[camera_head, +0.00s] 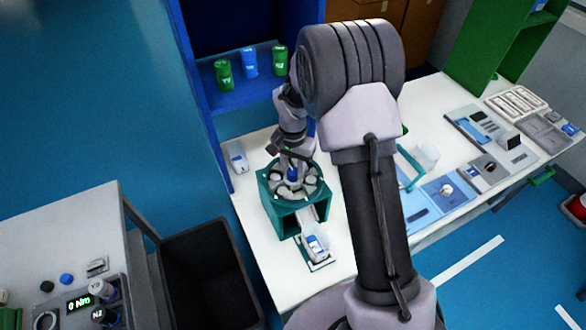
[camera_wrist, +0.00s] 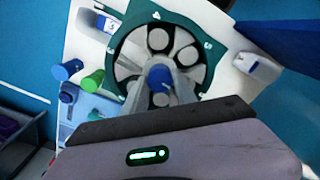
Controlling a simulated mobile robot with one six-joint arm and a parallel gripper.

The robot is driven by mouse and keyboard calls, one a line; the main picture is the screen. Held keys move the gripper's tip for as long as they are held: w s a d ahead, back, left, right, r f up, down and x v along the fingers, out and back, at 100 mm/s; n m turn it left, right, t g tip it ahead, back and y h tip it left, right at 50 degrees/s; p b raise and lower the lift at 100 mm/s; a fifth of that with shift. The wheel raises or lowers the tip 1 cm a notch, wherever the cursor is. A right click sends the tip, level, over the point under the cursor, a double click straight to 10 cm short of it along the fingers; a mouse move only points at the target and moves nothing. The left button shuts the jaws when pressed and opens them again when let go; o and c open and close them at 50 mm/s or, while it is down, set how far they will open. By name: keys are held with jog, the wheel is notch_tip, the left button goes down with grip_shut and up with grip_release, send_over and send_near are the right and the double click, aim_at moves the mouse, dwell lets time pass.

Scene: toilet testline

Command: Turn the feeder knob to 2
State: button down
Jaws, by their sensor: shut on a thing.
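The feeder (camera_head: 284,217) is a teal box with a round carousel on top, standing on the white table. In the wrist view the carousel (camera_wrist: 128,68) is a ring of grey sections with several pale round pieces. The blue feeder knob (camera_wrist: 159,76) is at its middle, and it also shows in the head view (camera_head: 292,174). My gripper (camera_wrist: 160,86) points down over the carousel with its fingers shut on the knob.
A white and blue item (camera_head: 315,246) lies on a small plate in front of the feeder. A white block (camera_head: 236,156) lies behind it to the left. Green and blue cans (camera_head: 250,62) stand on the blue shelf. A black bin (camera_head: 208,275) is left of the table.

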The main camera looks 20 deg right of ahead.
jog(key=m+b, duration=0.3)
jog(key=m, duration=0.2)
jog(key=shift+f+b, duration=0.15)
jog(key=shift+b, duration=0.15)
jog(key=m+b, duration=0.4)
jog(key=m, duration=0.2)
jog(key=shift+m, duration=0.3)
jog(key=m+b, duration=0.3)
jog(key=m, duration=0.3)
jog(key=shift+m+b, duration=1.55)
jog(key=shift+m, duration=1.05)
jog(key=shift+r, duration=0.2)
jog(key=c, duration=1)
grip_release()
